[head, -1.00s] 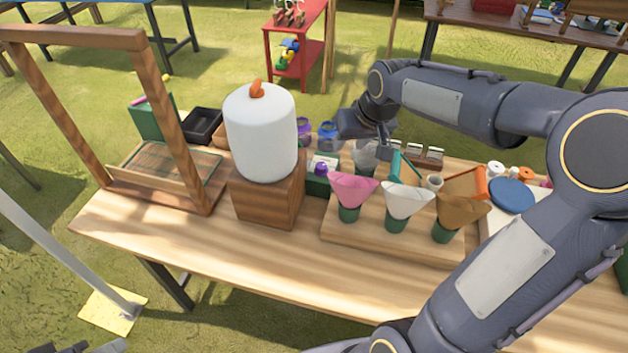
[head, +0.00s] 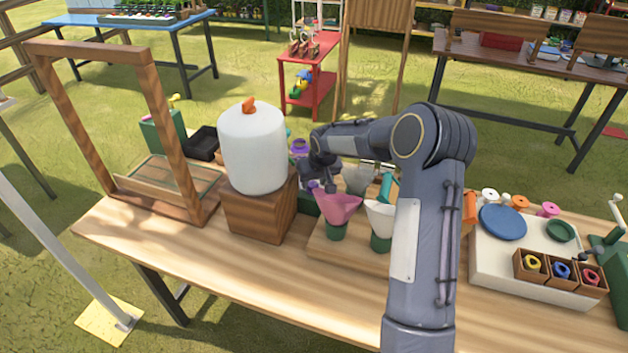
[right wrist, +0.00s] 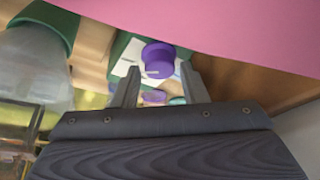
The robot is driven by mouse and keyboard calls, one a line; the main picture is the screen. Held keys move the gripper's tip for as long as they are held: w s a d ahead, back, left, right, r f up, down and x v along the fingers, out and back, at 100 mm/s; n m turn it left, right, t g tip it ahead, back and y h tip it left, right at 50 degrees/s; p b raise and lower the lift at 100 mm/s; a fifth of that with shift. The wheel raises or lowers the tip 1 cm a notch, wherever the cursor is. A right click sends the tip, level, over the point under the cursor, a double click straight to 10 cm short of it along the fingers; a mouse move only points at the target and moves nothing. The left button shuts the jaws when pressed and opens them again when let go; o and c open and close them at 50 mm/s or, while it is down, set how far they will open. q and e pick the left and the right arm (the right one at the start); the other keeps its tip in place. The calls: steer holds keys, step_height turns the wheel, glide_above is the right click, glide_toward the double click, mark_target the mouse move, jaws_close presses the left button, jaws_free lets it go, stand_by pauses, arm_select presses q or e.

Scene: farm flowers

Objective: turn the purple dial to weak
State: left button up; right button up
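The purple dial (right wrist: 157,56) sits on a dark green box (right wrist: 124,46) with a white label in the right wrist view. A pale pointer mark shows on the dial's near side; the label's words are too small to read. In the head view the dial (head: 313,185) is a small purple spot beside my right gripper (head: 322,187), right of the wooden block. In the right wrist view my right gripper (right wrist: 160,72) is open. Its two fingers are apart, with the dial just ahead of the gap; contact cannot be told. My left gripper is out of view.
A white tank (head: 253,148) on a wooden block (head: 258,212) stands left of the dial. A pink paper cone (head: 338,208) stands close in front of the gripper, with a white cone (head: 381,218) beside it. The table's front left is clear.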

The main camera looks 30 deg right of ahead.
steer(key=shift+w+f, duration=0.1)
steer(key=shift+f, duration=0.15)
steer(key=c, duration=0.7)
